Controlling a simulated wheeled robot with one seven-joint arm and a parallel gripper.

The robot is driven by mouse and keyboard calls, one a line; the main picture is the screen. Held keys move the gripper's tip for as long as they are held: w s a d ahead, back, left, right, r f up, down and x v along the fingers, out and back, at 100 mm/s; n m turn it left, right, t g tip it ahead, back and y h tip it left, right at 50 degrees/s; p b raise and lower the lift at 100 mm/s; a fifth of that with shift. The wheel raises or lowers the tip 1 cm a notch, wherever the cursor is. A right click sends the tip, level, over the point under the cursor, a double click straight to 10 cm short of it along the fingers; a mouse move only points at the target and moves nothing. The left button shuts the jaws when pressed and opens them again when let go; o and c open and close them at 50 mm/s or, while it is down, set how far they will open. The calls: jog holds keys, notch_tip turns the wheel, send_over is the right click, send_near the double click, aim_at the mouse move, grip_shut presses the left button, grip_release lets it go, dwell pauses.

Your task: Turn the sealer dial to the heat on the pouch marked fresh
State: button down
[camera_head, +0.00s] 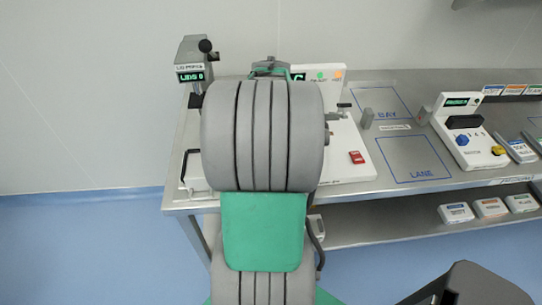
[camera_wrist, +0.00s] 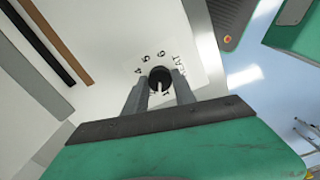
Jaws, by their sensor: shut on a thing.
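In the wrist view, a black round dial (camera_wrist: 160,77) with a white pointer line sits on a white panel (camera_wrist: 105,30). My gripper (camera_wrist: 160,84) is shut on the dial, one finger on each side. In the head view my arm hides the gripper and the dial. A white machine (camera_head: 345,170) with a red button shows partly behind my arm. No pouch marked fresh can be made out.
A metal bench (camera_head: 440,178) carries a post with a green display (camera_head: 190,77) at left and a white unit (camera_head: 465,130) with blue and yellow knobs at right. Outlined BAY and LANE areas are mostly clear. Small labelled boxes (camera_head: 490,207) stand on the lower shelf.

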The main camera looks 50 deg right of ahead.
jog(key=m, duration=1.4)
jog(key=shift+m, duration=0.4)
jog(key=m, duration=0.3)
jog(key=shift+m, duration=0.3)
jog(key=m, duration=0.3)
jog(key=shift+m, duration=0.3)
jog(key=m, duration=0.6)
jog(key=c, duration=1)
grip_release()
